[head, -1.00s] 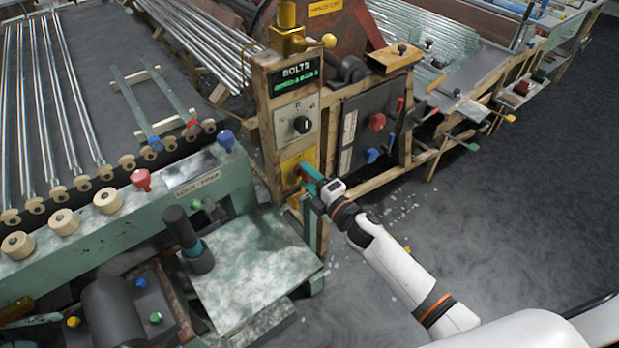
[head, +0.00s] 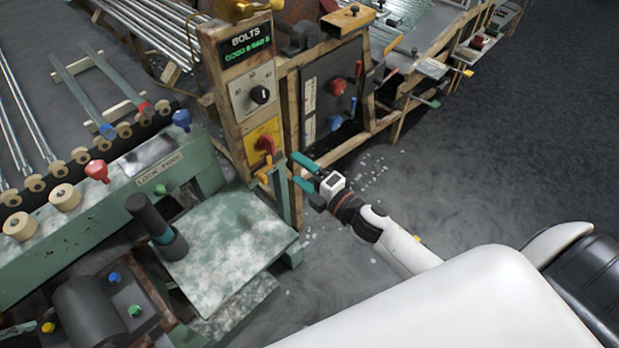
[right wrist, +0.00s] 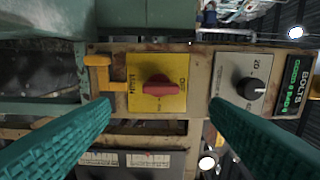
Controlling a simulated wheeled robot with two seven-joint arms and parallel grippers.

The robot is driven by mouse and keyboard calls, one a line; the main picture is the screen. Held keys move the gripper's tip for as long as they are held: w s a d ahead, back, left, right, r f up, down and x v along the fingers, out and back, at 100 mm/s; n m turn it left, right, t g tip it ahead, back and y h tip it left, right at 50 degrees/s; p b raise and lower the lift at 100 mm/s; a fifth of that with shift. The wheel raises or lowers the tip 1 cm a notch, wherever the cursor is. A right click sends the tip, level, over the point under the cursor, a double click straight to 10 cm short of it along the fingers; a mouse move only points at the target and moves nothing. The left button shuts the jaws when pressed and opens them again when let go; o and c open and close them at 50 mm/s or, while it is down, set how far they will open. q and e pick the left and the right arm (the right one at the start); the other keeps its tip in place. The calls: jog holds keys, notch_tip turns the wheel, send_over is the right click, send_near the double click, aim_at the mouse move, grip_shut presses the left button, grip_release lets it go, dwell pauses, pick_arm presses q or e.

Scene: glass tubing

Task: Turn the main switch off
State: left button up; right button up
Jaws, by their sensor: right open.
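The main switch is a red handle (head: 265,144) on a yellow plate on the front of the wooden post. In the right wrist view the red handle (right wrist: 158,89) lies along the post's length, in the middle of the yellow plate (right wrist: 140,103). Lettering reading MAIN and OFF shows on the plate, turned sideways. My right gripper (head: 299,171) is open and empty, just right of the switch and apart from it. Its teal fingers (right wrist: 158,110) are spread either side of the handle in the wrist view. My left gripper is not in view.
A black knob (head: 260,94) and a green BOLTS display (head: 247,52) sit above the switch. A yellow hook-like piece (right wrist: 100,73) lies just below it. A dark panel (head: 318,80) with red and blue knobs stands right. A green worktable (head: 225,240) stands left; open floor lies right.

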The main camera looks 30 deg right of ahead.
jog(key=shift+v, duration=1.25)
jog(key=s+d+f+m+g+h, duration=0.2)
jog(key=s+f+m, duration=0.15)
jog(key=f, duration=0.65)
jog(key=s+d+f+m+g+h, duration=0.2)
jog(key=s+f+m+g, duration=0.15)
jog(key=f, duration=0.55)
jog(key=s+d+f+m+g+h, duration=0.1)
jog(key=s+f+m, duration=0.25)
jog(key=f, duration=0.65)
jog(key=s+f+m+g, duration=0.3)
jog(key=s+f, duration=0.2)
jog(key=s, duration=0.4)
jog(key=s+a+f+m+g, duration=0.1)
jog(key=s+f+m+g, duration=0.2)
jog(key=s+f, duration=0.3)
jog(key=s+a+f+m+g+h+p, duration=0.1)
jog(key=s+f+m+g, duration=0.2)
jog(key=s, duration=1.1)
notch_tip(320, 180, down, 3)
jog(key=shift+a+f, duration=0.1)
jog(key=shift+a, duration=0.15)
jog(key=shift+w+g, duration=0.1)
jog(key=shift+g, duration=0.15)
